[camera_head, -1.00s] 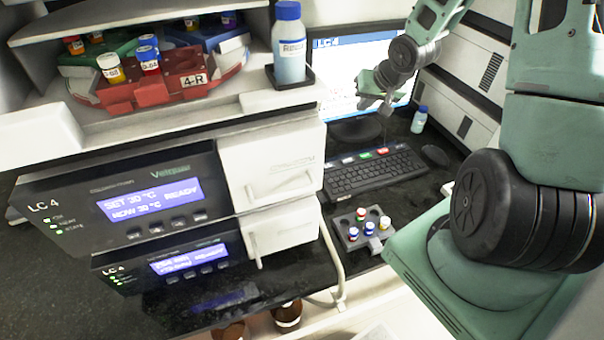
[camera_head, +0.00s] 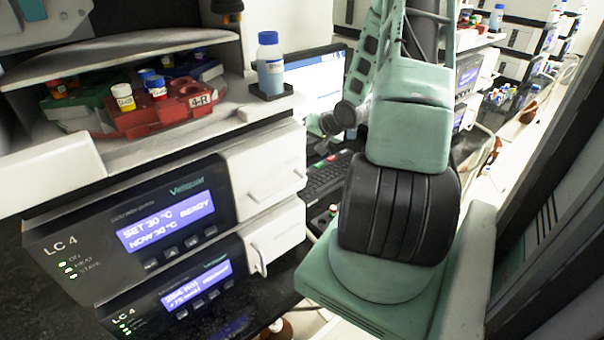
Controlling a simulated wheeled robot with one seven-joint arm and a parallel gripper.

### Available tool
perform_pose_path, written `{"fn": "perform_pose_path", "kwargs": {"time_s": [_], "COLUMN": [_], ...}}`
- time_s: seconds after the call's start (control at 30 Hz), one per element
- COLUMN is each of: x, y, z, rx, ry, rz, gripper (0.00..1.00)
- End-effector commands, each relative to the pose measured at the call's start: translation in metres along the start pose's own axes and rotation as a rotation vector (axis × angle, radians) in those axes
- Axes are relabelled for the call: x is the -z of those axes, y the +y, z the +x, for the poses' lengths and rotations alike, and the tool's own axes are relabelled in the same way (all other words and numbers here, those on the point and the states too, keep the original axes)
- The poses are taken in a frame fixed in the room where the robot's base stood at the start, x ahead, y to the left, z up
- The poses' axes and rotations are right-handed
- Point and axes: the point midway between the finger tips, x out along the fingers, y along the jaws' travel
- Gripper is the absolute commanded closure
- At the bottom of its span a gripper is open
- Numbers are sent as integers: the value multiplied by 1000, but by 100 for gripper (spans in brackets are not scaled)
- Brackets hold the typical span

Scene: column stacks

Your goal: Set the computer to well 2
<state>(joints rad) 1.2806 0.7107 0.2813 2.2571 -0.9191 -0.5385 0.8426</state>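The computer's monitor (camera_head: 312,82) stands behind the stacked instruments, its lit screen partly hidden by my arm. The text on it is too small to read. The keyboard (camera_head: 326,178) lies on the dark bench in front of the monitor. Coloured marks, green and red among them, show along its far edge, and my arm covers its right part. My gripper (camera_head: 327,126) is small and partly hidden by my own arm, in front of the lower part of the screen and above the keyboard. I cannot tell whether its fingers are open or whether it touches anything.
The LC 4 column unit (camera_head: 165,222) fills the left front. A red 4-R rack (camera_head: 140,120) with capped vials and a blue-capped bottle (camera_head: 270,62) sit on its shelf. A small vial tray (camera_head: 322,222) lies before the keyboard. An aisle opens at right.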

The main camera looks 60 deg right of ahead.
Motion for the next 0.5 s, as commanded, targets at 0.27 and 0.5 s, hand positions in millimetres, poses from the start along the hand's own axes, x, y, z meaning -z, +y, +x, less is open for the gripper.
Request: {"fn": "perform_pose_path", "kwargs": {"time_s": [0.27, 0.5], "x": [-6, -20], "y": [6, 20], "z": [8, 27], "rx": [-1, -2], "ry": [-1, -1], "rz": [-1, 0], "gripper": [100, 100]}}
